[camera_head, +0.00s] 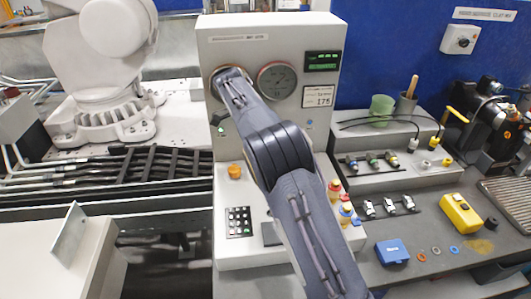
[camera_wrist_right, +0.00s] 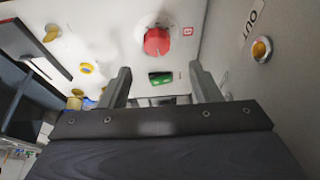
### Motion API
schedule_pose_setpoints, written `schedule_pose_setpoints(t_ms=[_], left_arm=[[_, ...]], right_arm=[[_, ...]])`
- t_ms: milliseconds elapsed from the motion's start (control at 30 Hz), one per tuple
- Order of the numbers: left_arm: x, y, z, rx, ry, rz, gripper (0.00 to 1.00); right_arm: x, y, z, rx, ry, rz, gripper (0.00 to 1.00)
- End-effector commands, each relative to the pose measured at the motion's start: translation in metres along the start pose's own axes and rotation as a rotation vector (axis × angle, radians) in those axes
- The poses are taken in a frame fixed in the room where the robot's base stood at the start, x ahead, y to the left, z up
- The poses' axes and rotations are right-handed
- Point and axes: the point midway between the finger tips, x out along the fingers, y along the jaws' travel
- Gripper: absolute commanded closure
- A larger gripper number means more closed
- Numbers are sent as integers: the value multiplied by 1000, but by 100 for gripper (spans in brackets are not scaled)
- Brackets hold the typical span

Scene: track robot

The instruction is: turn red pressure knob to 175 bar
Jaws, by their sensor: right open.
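In the right wrist view the red knob (camera_wrist_right: 157,41) stands on a white panel, above the gap between my fingertips. No finger visibly touches it. My right gripper (camera_wrist_right: 158,72) is open and empty, with its two grey fingers spread wide. In the head view my right arm crosses the grey panel (camera_head: 225,45) and hides the red knob and the gripper's fingers. A round gauge (camera_head: 277,81) shows beside the arm; its needle is too small to read. A card (camera_head: 317,96) reads 175. My left gripper is in neither view.
A green display (camera_head: 323,61) sits at the panel's upper right. In the wrist view, a side wall with a yellow button (camera_wrist_right: 262,50) stands close on the right. Bottles (camera_head: 335,190), a blue box (camera_head: 392,252) and a yellow case (camera_head: 460,213) stand right of my arm.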

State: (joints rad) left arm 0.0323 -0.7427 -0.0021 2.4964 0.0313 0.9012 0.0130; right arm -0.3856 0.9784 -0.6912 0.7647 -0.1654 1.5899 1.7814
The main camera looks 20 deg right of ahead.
Motion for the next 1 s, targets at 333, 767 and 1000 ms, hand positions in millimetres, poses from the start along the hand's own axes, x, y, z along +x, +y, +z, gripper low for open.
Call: schedule_pose_setpoints(t_ms=[333,767,1000], left_arm=[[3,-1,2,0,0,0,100],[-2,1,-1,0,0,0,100],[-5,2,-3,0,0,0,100]], right_arm=[[5,27,-17,-704,-9,-286,43],[40,24,-10,-876,12,-354,43],[71,13,-5,-874,11,-354,43]])
